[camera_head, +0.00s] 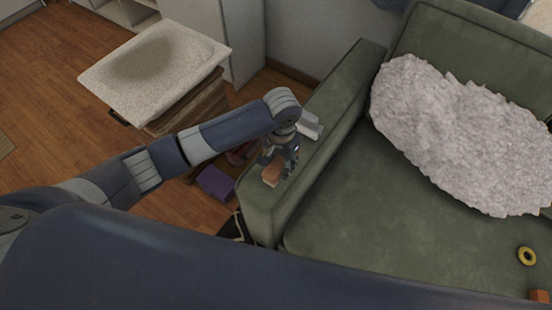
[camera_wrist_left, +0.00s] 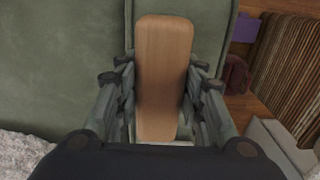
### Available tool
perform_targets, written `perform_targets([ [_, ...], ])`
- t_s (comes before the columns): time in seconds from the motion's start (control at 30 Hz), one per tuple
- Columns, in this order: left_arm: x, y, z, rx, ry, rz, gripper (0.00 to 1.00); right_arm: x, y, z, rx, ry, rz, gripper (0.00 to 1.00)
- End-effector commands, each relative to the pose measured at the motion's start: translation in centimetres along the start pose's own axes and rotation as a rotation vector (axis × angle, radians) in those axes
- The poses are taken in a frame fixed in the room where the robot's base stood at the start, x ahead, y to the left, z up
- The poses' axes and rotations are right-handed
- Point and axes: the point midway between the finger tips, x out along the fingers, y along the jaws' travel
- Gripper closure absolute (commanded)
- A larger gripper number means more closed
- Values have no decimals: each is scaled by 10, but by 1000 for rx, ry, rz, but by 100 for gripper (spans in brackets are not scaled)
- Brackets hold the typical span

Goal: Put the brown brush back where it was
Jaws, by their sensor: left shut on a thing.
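The brown brush (camera_head: 273,174) is in my left gripper (camera_head: 284,158), over the left armrest (camera_head: 262,200) of the green sofa. In the left wrist view the brush (camera_wrist_left: 163,75) is a long light-brown wooden block with rounded ends. The fingers of my left gripper (camera_wrist_left: 160,100) are shut on its two long sides. The armrest lies behind the brush in that view. I cannot tell whether the brush touches the armrest. My right gripper is in neither view.
A speckled white-topped stand (camera_head: 150,70) and a purple box (camera_head: 216,183) are left of the sofa.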

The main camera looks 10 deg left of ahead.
Motion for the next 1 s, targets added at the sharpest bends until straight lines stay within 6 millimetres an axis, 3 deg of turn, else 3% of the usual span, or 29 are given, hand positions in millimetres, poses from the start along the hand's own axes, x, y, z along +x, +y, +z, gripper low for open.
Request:
perform_targets([
  [0.33,7,-29,-20,-2,-2,0,94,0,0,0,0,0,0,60],
  [0.53,35,-27,-19,1,-1,0,94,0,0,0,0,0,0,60],
  [0.93,41,-27,-19,1,0,0,94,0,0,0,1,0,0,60],
  [0.97,41,-27,-19,1,1,0,59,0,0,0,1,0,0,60],
  [1.0,41,-27,-19,1,1,0,50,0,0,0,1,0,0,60],
])
